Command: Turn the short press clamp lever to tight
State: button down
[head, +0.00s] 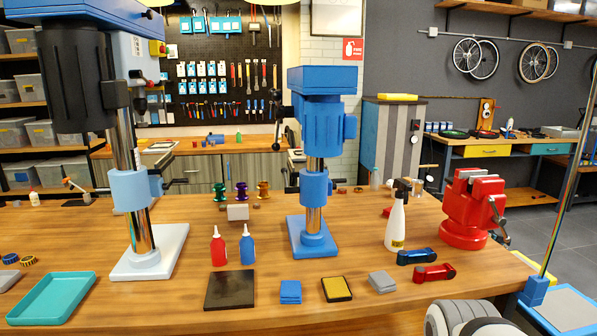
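The short press (322,110) is the blue drill press in the middle of the bench, on a blue base (313,240). A small dark lever (340,181) sticks out at the collar's right side. It is too small to tell whether it is tight or loose. Another dark part shows at the collar's left side. My gripper is not in view.
A tall press (135,190) with a white base stands at left. In front of the short press are bottles (248,246), a dark plate (230,290) and small blocks. A spray bottle (396,222) and red vise (468,210) stand to the right.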

aim_at(285, 180)
jog(key=u, duration=0.05)
jog(key=i, duration=0.95)
